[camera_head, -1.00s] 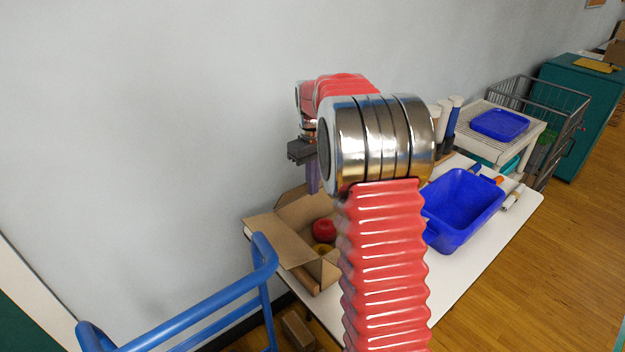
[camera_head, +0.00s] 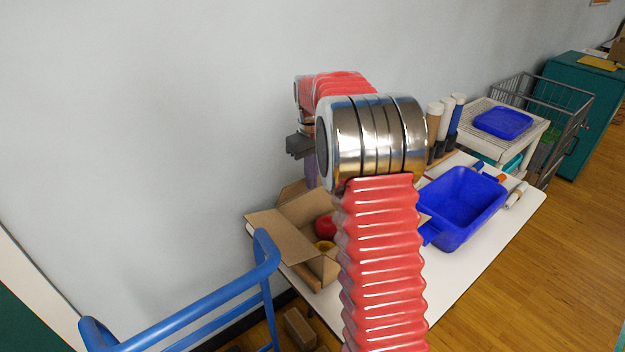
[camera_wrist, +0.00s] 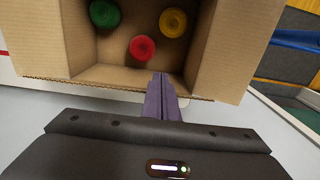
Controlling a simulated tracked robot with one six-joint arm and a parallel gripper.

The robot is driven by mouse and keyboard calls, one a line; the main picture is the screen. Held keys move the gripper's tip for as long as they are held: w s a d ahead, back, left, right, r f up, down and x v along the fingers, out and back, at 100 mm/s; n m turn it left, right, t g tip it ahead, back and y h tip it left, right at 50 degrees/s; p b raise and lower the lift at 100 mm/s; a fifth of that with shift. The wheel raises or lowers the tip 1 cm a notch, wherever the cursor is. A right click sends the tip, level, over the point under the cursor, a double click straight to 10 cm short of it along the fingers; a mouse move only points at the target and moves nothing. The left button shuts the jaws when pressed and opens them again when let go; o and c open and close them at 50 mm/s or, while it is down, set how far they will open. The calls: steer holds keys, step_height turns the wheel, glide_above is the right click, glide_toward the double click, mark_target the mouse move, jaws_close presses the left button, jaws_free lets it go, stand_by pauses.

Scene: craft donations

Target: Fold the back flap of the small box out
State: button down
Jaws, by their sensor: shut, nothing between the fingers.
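The small box (camera_head: 318,262) is an open brown cardboard box on the white table, close to the wall. In the head view one flap (camera_head: 272,228) leans outward at its left, and a piece of cardboard that looks like the back flap (camera_head: 290,190) stands on the wall side. My gripper (camera_head: 311,176) is shut and empty, its purple fingers pointing down at that side. In the wrist view the fingertips (camera_wrist: 161,80) overlap the box's lower edge; whether they touch it I cannot tell. Side flaps spread out left (camera_wrist: 32,38) and right (camera_wrist: 238,50).
Green (camera_wrist: 104,13), red (camera_wrist: 142,47) and yellow (camera_wrist: 173,22) round items lie inside the box. A blue bin (camera_head: 462,208) stands right of my arm, with tubes (camera_head: 447,120) behind. A blue rail (camera_head: 190,305) is in front, and the wall is close behind the box.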

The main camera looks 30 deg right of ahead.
mark_target(302, 188)
steer(key=shift+w, duration=0.1)
steer(key=shift+w+a, duration=0.15)
steer(key=shift+w, duration=0.65)
steer(key=shift+w, duration=0.7)
steer(key=shift+w+a, duration=0.2)
steer(key=shift+w, duration=0.6)
steer(key=shift+w+a+f, duration=0.1)
steer(key=shift+w+f, duration=0.2)
steer(key=shift+w, duration=0.6)
